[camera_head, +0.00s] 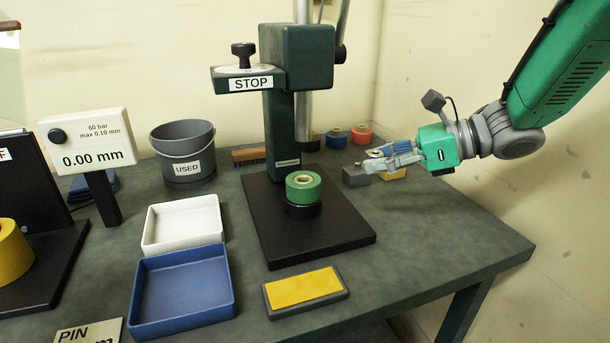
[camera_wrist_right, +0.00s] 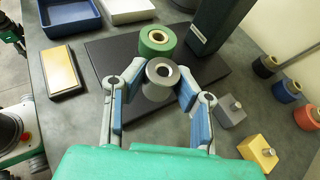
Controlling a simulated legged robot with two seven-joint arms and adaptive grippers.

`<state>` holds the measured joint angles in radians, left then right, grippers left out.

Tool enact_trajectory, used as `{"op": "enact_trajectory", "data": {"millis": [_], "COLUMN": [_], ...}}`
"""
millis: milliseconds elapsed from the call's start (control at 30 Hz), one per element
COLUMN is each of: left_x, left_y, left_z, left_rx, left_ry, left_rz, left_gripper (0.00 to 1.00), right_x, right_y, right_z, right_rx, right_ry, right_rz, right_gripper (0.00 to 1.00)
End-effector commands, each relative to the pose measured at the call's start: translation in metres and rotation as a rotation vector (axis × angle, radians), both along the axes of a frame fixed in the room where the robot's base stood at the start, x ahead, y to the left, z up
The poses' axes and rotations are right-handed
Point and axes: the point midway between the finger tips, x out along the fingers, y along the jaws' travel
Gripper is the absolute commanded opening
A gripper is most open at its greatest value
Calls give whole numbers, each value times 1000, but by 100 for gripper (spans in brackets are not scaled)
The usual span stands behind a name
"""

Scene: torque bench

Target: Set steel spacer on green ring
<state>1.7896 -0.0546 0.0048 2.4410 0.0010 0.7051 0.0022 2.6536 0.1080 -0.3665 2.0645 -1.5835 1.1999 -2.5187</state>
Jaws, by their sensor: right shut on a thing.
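The green ring (camera_head: 303,184) sits on a black round piece (camera_head: 303,211) on the dark press plate. It has a pale tan core, and it also shows in the wrist view (camera_wrist_right: 155,42). My right gripper (camera_head: 372,160) is to the right of the plate in the head view. It is shut on the steel spacer (camera_wrist_right: 162,72), a grey ring with a dark hole, held between the two fingertips. In the wrist view the spacer appears just below the green ring; the head view shows them apart. My left gripper is not in view.
The press column (camera_head: 283,125) stands behind the green ring, with its STOP arm at upper left. A grey block (camera_head: 355,177) and a yellow block (camera_head: 393,174) lie below my right gripper. Coloured rolls (camera_head: 361,134) stand behind. A yellow-topped pad (camera_head: 303,288) and trays (camera_head: 183,290) are in front.

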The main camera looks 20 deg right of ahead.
Motion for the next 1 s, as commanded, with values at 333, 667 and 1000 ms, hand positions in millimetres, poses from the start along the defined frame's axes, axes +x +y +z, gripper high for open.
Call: {"op": "enact_trajectory", "data": {"millis": [333, 667, 1000], "left_x": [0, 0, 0], "left_y": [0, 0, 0], "left_z": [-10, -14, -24], "left_rx": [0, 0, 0], "left_ry": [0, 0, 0], "left_rz": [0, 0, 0], "left_gripper": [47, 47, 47], "right_x": [51, 69, 69], "right_y": [78, 104, 104], "right_z": [-1, -4, -36], "right_rx": [-2, 2, 0], "right_ry": [-2, 1, 0], "right_rz": [1, -3, -3], "right_gripper": [0, 0, 0]}}
